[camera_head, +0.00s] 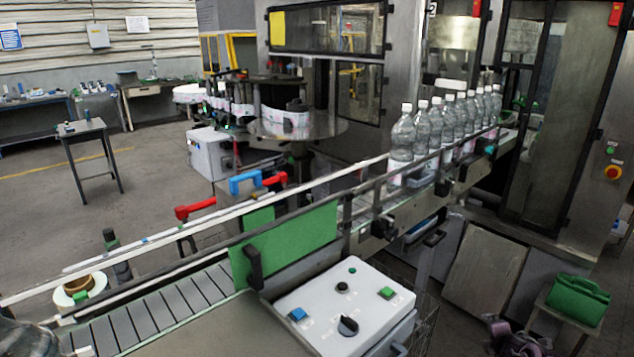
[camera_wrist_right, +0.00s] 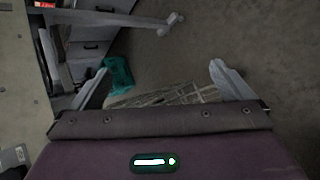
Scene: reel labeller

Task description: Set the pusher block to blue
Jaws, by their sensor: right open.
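No part is clearly marked as the pusher block. A blue block-like handle (camera_head: 245,182) stands at the conveyor's far rail, with a red handle (camera_head: 194,210) to its left and another red one (camera_head: 275,180) to its right. A white control box (camera_head: 330,318) in front carries a blue button (camera_head: 298,314), a black knob (camera_head: 348,326) and a green button (camera_head: 387,293). My right gripper (camera_wrist_right: 160,66) is open and empty above the floor. Its purple body shows low at the right in the head view (camera_head: 515,338), away from the box. My left gripper is not in view.
Several clear bottles (camera_head: 402,137) stand on the conveyor. A green plate (camera_head: 285,245) stands at the near rail behind the box. A green bag (camera_head: 577,298) rests on a stool at the right.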

